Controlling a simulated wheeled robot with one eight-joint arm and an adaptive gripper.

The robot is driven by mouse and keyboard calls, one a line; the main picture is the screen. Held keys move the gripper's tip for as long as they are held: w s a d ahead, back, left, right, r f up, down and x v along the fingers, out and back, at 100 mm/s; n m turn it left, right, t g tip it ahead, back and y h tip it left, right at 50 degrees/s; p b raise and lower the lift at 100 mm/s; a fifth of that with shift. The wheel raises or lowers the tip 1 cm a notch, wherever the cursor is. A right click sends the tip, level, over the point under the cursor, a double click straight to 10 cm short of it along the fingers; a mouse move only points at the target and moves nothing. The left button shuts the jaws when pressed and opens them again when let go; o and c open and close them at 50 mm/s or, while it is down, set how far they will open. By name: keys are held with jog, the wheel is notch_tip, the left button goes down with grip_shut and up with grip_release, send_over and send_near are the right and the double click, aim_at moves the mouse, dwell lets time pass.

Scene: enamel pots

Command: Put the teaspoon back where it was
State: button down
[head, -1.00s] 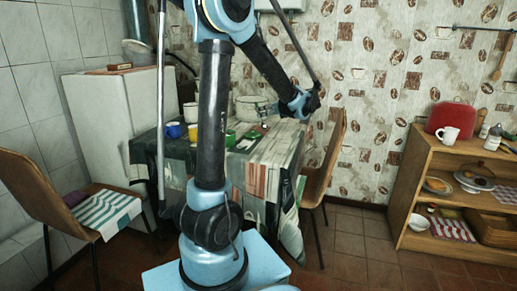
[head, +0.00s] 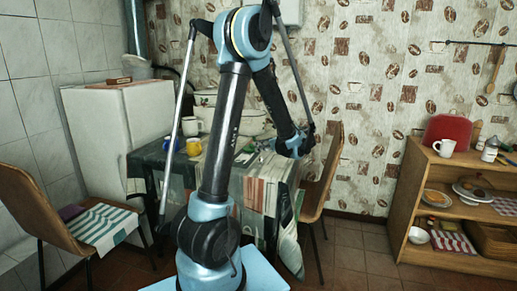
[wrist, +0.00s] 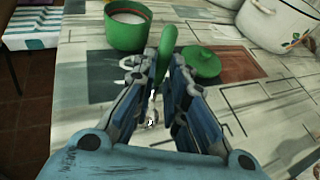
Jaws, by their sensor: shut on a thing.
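In the wrist view my gripper (wrist: 165,65) is shut on a teaspoon, held over the table. The teaspoon (wrist: 165,45) has a green handle between the fingers and a metal part pointing down toward the camera. A green pot (wrist: 125,42) with pale contents stands to the left of the fingertips. A green lid (wrist: 203,64) lies to the right on the patterned cloth. In the head view my gripper is small and mostly hidden behind the arm, over the table's right part.
A white enamel pot (wrist: 270,25) stands at the far right of the table (wrist: 70,110). Chairs flank the table, and a wooden shelf (head: 450,205) stands at right.

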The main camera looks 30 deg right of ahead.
jog(key=c, duration=1.6)
grip_release()
jog(key=v, duration=1.2)
jog(key=w+a+f+n+g, duration=0.1)
jog(key=w+a+n+g, duration=0.3)
jog(key=a, duration=0.6)
jog(key=s+a+n+g+y, duration=0.1)
jog(key=a+n, duration=0.4)
jog(key=a, duration=0.6)
jog(key=w+a+f+n+g, duration=0.1)
jog(key=w+a+n+g, duration=0.3)
jog(key=a, duration=0.6)
jog(key=s+a+f+n+g+h, duration=0.1)
jog(key=s+a+f+n+h, duration=0.1)
jog(key=s+a+f+n, duration=0.3)
jog(key=s+a+f+n+g+h, duration=0.1)
jog(key=s+a+f+n+h, duration=0.2)
jog(key=s+a+n, duration=0.6)
jog(key=s+f+n, duration=0.2)
jog(key=s+n, duration=0.2)
jog(key=n, duration=0.1)
jog(key=shift+s+a+n, duration=0.2)
jog(key=shift+s+n, duration=0.1)
jog(key=shift+s, duration=0.05)
